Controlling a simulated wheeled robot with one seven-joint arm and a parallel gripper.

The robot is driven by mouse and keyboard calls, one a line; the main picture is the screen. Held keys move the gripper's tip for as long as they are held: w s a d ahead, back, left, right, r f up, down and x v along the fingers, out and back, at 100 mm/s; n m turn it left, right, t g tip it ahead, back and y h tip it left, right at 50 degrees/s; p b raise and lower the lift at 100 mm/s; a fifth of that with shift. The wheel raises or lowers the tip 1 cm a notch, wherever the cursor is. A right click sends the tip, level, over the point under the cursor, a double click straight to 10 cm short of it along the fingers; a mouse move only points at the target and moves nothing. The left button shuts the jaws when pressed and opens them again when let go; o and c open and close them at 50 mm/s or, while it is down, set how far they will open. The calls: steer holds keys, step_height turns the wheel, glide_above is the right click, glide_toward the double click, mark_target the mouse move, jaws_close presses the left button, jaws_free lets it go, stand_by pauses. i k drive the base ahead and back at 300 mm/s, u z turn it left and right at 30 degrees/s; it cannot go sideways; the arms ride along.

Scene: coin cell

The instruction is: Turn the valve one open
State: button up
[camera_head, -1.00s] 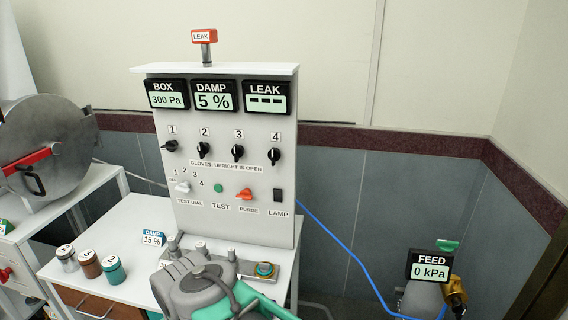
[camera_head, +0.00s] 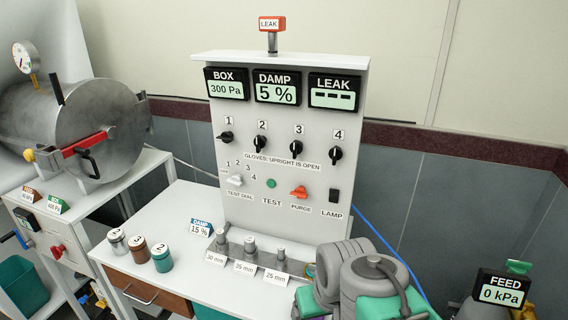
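Valve one is the black knob (camera_head: 226,137) under the label 1, at the left end of the knob row on the grey panel (camera_head: 290,225). Its handle lies roughly sideways. The black knobs under 2 (camera_head: 261,144), 3 (camera_head: 297,147) and 4 (camera_head: 336,152) stand roughly upright. Printing below them reads "GLOVES: UPRIGHT IS OPEN". My grey and teal arm shows at the lower right, in front of the panel's base, apart from valve one. My gripper's fingers are not visible.
Displays read BOX 300 Pa (camera_head: 227,84), DAMP 5 % (camera_head: 275,87) and a dashed LEAK (camera_head: 334,93). A white test dial (camera_head: 236,180) and a red purge knob (camera_head: 299,192) sit below the valves. Three jars (camera_head: 138,249) and several labelled posts stand on the white table (camera_head: 180,207).

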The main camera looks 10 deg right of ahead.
mark_target(226, 137)
steer(key=u, duration=1.9)
steer(key=i, duration=0.5)
steer(key=z, duration=0.45)
